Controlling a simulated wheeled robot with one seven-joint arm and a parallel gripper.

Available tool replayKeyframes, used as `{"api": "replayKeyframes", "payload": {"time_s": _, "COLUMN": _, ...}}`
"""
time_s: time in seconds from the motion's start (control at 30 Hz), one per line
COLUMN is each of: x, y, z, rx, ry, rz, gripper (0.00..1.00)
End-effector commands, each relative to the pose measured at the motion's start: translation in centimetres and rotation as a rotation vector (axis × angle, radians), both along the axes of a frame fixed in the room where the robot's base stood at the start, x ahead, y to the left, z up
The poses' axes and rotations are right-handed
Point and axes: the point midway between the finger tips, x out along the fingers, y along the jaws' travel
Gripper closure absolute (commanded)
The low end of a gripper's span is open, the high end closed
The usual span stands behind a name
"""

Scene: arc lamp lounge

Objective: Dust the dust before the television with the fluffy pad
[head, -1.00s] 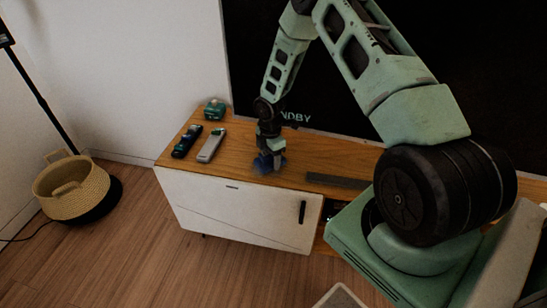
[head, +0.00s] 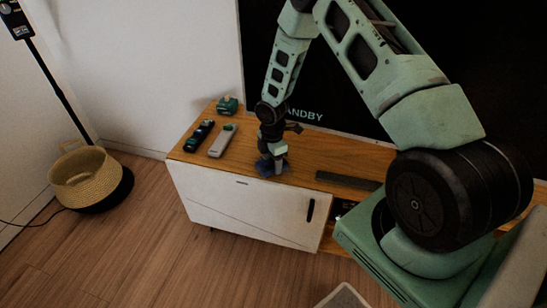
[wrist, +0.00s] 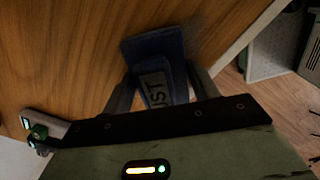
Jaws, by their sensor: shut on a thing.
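My gripper (head: 272,156) is shut on a blue pad (head: 264,170), low over the wooden top of the television cabinet (head: 300,168). In the wrist view the pad (wrist: 150,46) sits between the two fingers, and its grey label shows the letters "ST". The pad is at or very near the wood; I cannot tell if it touches. A faint grey haze of dust (wrist: 201,38) shows on the wood beside the pad in the wrist view. The television (head: 350,100) stands behind with "NDBY" lit on its dark screen.
Two remotes, one dark (head: 199,136) and one grey (head: 222,141), lie left of the gripper. A small green object (head: 227,105) is behind them. A dark bar (head: 347,181) lies to the right. A basket (head: 85,180) and lamp pole (head: 55,85) stand left.

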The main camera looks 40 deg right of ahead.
Motion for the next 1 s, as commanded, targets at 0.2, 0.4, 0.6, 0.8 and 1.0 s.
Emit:
{"api": "replayKeyframes", "payload": {"time_s": 0.2, "x": -1.2, "y": 1.3, "z": -0.1, "rx": 0.002, "ry": 0.008, "rz": 0.004, "gripper": 0.59}}
{"api": "replayKeyframes", "payload": {"time_s": 0.4, "x": -2.2, "y": 2.6, "z": -0.1, "rx": 0.001, "ry": 0.009, "rz": 0.004, "gripper": 0.59}}
{"api": "replayKeyframes", "payload": {"time_s": 0.6, "x": -2.4, "y": 3.1, "z": 0.0, "rx": 0.002, "ry": 0.007, "rz": 0.001, "gripper": 0.59}}
{"api": "replayKeyframes", "payload": {"time_s": 0.8, "x": -1.3, "y": 3.8, "z": 0.2, "rx": 0.001, "ry": 0.004, "rz": 0.001, "gripper": 0.59}}
{"api": "replayKeyframes", "payload": {"time_s": 1.0, "x": 0.0, "y": 4.8, "z": 0.2, "rx": 0.001, "ry": 0.004, "rz": 0.002, "gripper": 0.59}}
